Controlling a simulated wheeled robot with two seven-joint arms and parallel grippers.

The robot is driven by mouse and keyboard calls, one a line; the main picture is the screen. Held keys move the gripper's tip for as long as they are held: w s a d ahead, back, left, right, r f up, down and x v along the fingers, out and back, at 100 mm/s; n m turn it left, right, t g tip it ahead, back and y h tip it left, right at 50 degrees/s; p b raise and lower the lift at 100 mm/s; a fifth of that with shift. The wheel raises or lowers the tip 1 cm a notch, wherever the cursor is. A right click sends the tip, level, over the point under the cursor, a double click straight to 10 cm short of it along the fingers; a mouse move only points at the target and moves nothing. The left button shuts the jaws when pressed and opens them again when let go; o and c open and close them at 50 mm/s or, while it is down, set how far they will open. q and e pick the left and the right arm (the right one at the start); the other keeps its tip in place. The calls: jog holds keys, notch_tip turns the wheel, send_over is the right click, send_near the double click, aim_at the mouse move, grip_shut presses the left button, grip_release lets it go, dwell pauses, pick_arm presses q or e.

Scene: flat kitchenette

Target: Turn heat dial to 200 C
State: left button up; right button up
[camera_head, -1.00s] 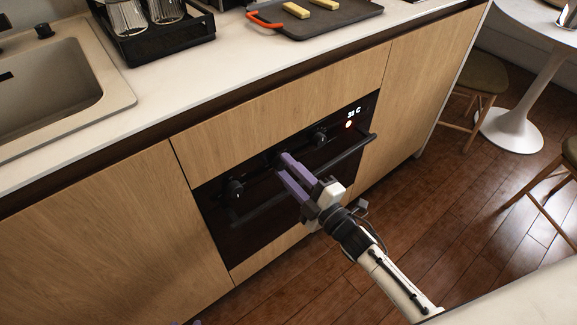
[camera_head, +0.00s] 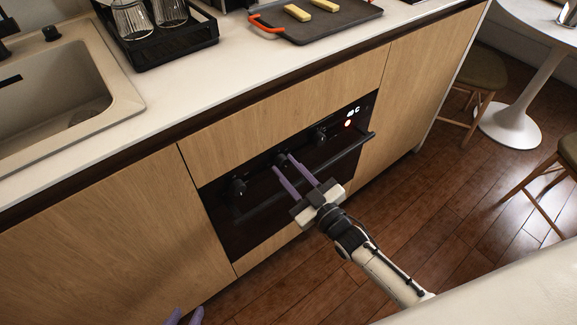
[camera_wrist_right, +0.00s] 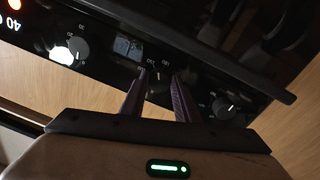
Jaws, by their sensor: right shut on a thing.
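The black oven front has three dark knobs. The middle one, the heat dial (camera_head: 281,159), has small three-digit markings around it in the right wrist view (camera_wrist_right: 159,77). My right gripper (camera_head: 284,163) has its two purple fingers on either side of this dial and is shut on it. The fingers also show in the right wrist view (camera_wrist_right: 160,84). The oven's lit display (camera_head: 353,112) seems to read about 40 C in the wrist view (camera_wrist_right: 10,22). The dial's pointer is too small to read. My left gripper (camera_head: 185,317) shows only its spread, empty fingertips at the bottom edge.
A left knob (camera_head: 237,187) and a right knob (camera_head: 320,135) flank the dial. The oven handle (camera_head: 345,152) runs just below and in front of the knobs, close to my right fingers. The counter (camera_head: 230,65) above holds a rack and a tray.

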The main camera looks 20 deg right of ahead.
jog(key=m+p, duration=0.1)
jog(key=m, duration=0.2)
jog(key=shift+m, duration=0.4)
jog(key=m, duration=0.2)
jog(key=shift+a+m, duration=0.1)
jog(key=shift+m, duration=0.3)
jog(key=m, duration=0.5)
jog(key=shift+r+g, duration=0.1)
jog(key=shift+g, duration=0.2)
jog(key=shift+m, duration=1.3)
jog(key=o, duration=1)
jog(key=shift+o, duration=0.2)
jog(key=shift+s, duration=0.15)
